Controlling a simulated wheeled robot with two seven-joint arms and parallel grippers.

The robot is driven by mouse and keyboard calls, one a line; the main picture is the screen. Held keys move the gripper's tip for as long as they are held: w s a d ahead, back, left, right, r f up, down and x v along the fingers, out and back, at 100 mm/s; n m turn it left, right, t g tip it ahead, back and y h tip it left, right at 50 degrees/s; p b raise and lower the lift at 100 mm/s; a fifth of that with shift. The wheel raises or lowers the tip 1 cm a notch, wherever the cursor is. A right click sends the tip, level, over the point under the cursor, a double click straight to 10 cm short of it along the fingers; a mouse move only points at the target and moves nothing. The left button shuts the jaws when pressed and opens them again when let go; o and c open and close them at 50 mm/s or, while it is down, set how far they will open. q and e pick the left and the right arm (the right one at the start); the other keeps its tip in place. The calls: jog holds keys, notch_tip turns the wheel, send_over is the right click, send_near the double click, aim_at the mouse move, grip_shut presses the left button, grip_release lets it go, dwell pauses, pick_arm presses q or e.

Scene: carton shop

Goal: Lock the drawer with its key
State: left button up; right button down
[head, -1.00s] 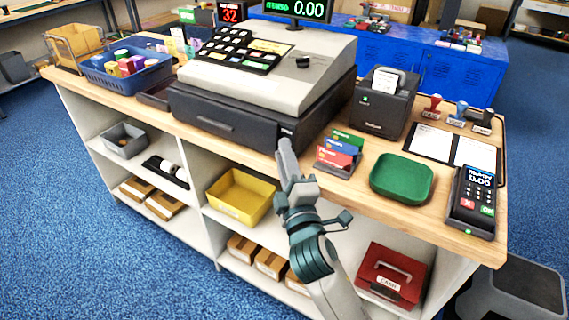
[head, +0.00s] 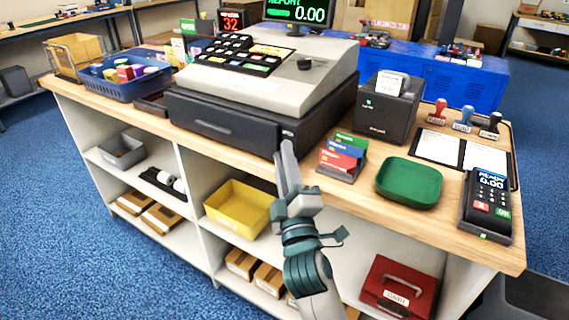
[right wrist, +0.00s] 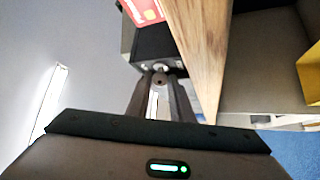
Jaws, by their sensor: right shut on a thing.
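The black cash drawer (head: 225,122) sits under the grey register on the wooden counter, and its front looks closed. My right gripper (head: 286,152) is at the right end of the drawer front, fingers pointing up toward it. In the right wrist view my right gripper (right wrist: 160,90) is shut on a small dark key (right wrist: 158,79), of which only the head shows between the fingers. The drawer front (right wrist: 153,42) is just beyond the fingertips, with a round metallic lock (right wrist: 161,67) right at the key. Whether the key is inside the lock I cannot tell. My left gripper is not in view.
A card holder (head: 341,157) and a green tray (head: 409,183) stand right of my gripper. A card terminal (head: 487,205) is at the counter's right end. The counter's front edge (head: 365,200) runs close by my right arm. Shelves below hold a yellow bin (head: 240,207) and a red cash box (head: 398,287).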

jog(key=c, duration=1.6)
grip_release()
jog(key=shift+o, duration=0.2)
